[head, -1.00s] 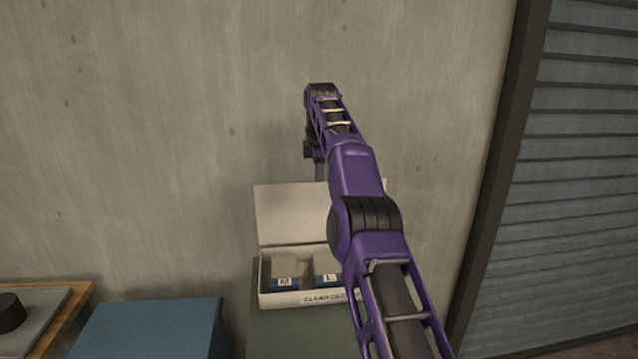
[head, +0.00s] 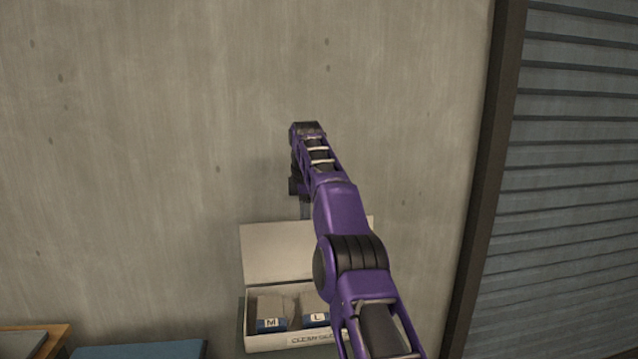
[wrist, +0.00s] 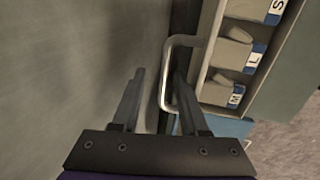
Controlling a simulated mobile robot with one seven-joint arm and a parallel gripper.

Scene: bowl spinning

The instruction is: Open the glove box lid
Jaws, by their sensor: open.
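The glove box (head: 290,342) is a pale box with a dark-lettered front at the bottom of the head view. Its lid (head: 270,250) stands up at the back, so the box is open. In the wrist view the box (wrist: 207,68) shows packs labelled S, L and M. A bent metal handle (wrist: 164,80) shows beside the box, and its bar lies between my fingers in the picture. My gripper (wrist: 159,73) is open; I cannot tell whether a finger touches the handle. In the head view my arm hides part of the box and lid, and the fingers barely show above the lid.
A concrete wall (head: 140,130) rises close behind the box. A blue surface (head: 140,350) and a wood-edged tray (head: 35,340) lie to the left. A dark post (head: 490,170) and a slatted shutter (head: 570,160) stand to the right.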

